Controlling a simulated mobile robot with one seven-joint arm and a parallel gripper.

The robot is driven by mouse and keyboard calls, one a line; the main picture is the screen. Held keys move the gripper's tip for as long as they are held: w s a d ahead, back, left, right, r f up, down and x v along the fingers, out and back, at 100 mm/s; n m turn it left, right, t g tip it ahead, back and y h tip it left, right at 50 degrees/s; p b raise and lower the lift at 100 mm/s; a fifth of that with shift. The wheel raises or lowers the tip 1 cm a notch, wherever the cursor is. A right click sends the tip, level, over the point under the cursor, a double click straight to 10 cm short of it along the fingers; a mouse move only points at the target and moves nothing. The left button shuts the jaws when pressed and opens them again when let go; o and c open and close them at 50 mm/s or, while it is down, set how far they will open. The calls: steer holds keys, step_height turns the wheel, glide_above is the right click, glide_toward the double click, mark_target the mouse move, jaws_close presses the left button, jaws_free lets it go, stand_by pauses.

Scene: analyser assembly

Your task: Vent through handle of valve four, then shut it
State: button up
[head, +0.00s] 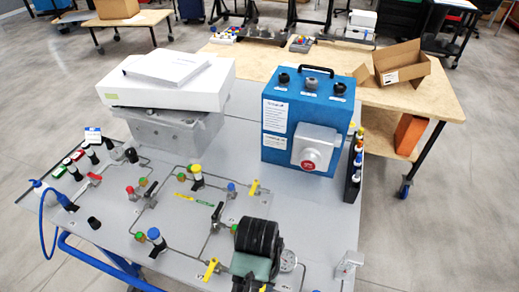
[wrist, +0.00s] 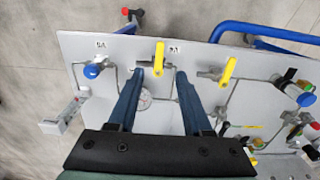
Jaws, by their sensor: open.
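A yellow valve handle (wrist: 159,54) stands between and just beyond the two blue fingertips of my gripper (wrist: 160,74) in the wrist view. It is crosswise to the short pipe it sits on. I cannot tell whether the fingers touch it. My gripper is open with nothing held. A small label beside this handle is upside down and too small to read surely. A second yellow handle (wrist: 229,69) is to the right in the wrist view; it also shows in the head view (head: 211,269). In the head view my wrist hides the fingertips and most of the first handle.
A round gauge (head: 288,261) is beside my wrist, and a white fitting (head: 348,264) is right of it. Another yellow handle (head: 254,187) stands farther back. A blue box (head: 302,130) and white cases (head: 170,85) stand at the panel's rear.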

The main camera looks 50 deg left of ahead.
step_height(320, 180, down, 10)
steer(key=shift+r, duration=0.2)
steer(key=shift+c, duration=0.2)
jaws_close()
